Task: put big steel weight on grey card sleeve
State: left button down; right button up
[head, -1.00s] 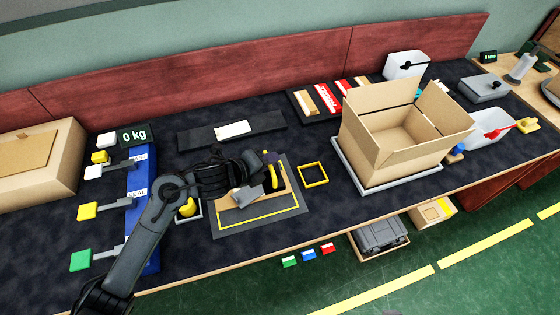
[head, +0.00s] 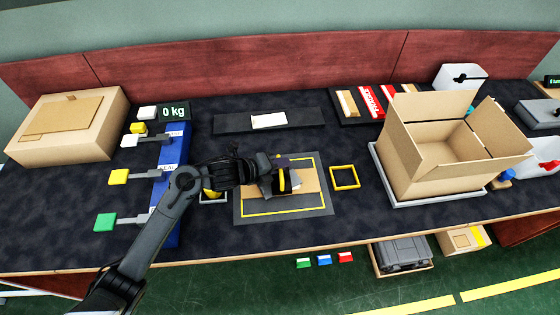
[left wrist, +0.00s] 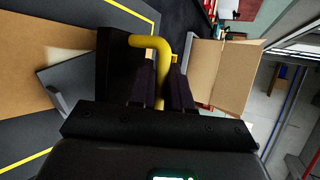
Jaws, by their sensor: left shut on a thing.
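My left gripper (head: 281,163) is over the dark mat with the yellow outline. It is shut on the yellow handle of the big steel weight, and the handle (left wrist: 155,45) shows between the fingers in the left wrist view. A dark block, seemingly the weight's body (left wrist: 112,62), is beside the fingers there. The grey card sleeve (left wrist: 72,80) lies on a tan cardboard piece (left wrist: 25,90), just left of the dark block. In the head view the arm and weight partly cover the sleeve. I cannot tell whether the weight touches it. My right gripper is not in view.
An open cardboard box (head: 440,165) stands on a tray right of the mat (head: 240,208). A yellow square frame (head: 345,177) lies between them. A blue scale (head: 167,200) with levers is left. A black board (head: 230,122) lies behind.

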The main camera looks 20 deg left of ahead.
pick_arm(q)
jog(key=shift+w+r, duration=0.1)
jog(key=shift+w, duration=0.05)
jog(key=shift+f+b, duration=0.3)
jog(key=shift+f, duration=0.15)
jog(key=c, duration=1.5)
grip_release()
jog(key=shift+f, duration=0.25)
jog(key=o, duration=0.4)
jog(key=shift+r, duration=0.1)
